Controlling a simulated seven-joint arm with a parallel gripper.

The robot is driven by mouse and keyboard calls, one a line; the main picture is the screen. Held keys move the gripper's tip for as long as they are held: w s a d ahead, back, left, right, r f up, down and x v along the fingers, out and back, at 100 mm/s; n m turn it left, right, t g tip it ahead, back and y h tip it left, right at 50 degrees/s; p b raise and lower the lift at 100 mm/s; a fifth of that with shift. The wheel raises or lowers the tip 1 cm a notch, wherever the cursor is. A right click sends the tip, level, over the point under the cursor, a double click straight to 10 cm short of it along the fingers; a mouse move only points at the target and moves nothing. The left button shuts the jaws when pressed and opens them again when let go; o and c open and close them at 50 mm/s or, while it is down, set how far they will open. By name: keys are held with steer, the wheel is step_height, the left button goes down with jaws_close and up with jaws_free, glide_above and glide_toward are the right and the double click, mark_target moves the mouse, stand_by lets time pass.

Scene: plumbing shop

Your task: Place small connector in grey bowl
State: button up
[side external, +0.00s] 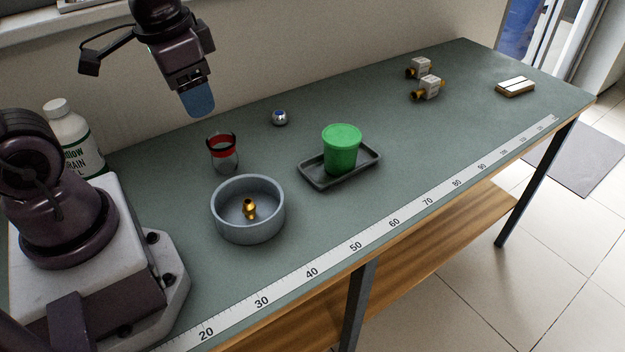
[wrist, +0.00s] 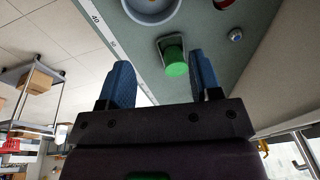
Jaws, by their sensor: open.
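The small brass connector (side external: 249,209) lies inside the grey bowl (side external: 226,228), on its floor. The bowl stands near the front edge of the table, close to my base. My gripper (side external: 199,100) is raised well above the table, behind the bowl. Its two blue fingers are spread apart in the wrist view (wrist: 160,82), with nothing held between them.
A green tub (side external: 341,150) stands on a dark tray (side external: 313,182). Two brass-and-white valves (side external: 428,88) and a small block (side external: 515,87) lie farther right. The table's middle right is clear.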

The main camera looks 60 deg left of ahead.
step_height(320, 180, up, 7)
steer(key=s+d+t+h, duration=0.1)
steer(key=s+d+t, duration=0.1)
steer(key=t, duration=0.1)
steer(key=shift+d+n+t, duration=0.3)
steer(key=shift+d, duration=0.05)
stand_by(0.8)
